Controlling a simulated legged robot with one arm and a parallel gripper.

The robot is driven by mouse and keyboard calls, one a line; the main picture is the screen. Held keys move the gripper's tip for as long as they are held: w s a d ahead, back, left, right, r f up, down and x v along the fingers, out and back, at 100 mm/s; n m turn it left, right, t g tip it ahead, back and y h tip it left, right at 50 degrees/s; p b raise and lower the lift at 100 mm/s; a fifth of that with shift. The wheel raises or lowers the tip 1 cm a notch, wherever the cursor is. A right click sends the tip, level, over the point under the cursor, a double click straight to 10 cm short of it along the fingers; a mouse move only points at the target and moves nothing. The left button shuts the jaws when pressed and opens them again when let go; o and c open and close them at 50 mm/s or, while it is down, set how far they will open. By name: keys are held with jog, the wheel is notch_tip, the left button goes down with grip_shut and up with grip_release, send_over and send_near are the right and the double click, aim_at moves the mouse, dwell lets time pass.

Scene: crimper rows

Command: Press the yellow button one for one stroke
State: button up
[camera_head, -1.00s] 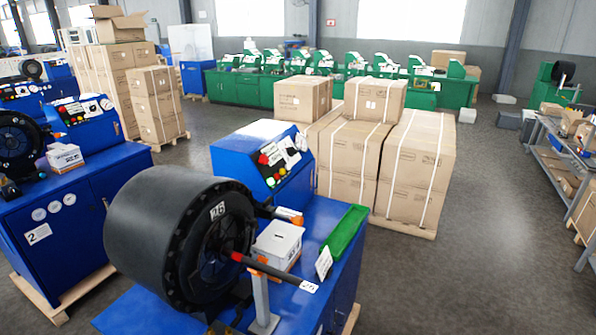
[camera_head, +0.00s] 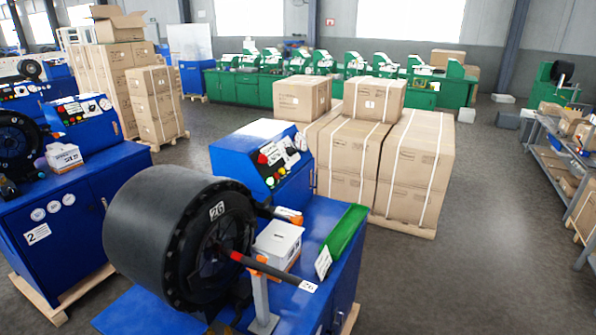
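The nearest blue crimper (camera_head: 340,215) fills the lower middle, with a black round crimping head (camera_head: 165,235) labelled 26. Its sloped control panel (camera_head: 283,157) faces right and carries several small coloured buttons, red, green and yellowish, beside a white gauge or label. The buttons are too small to tell exactly which is yellow button one. Nothing covers the panel. My gripper is not in view, so nothing of mine touches the panel.
A white box (camera_head: 279,243) and a green tray (camera_head: 344,237) sit on the crimper. A black rod (camera_head: 275,270) sticks out in front. Strapped cartons (camera_head: 415,165) stand on a pallet behind. Another blue crimper (camera_head: 70,215) is at left. Grey floor (camera_head: 480,240) is clear at right.

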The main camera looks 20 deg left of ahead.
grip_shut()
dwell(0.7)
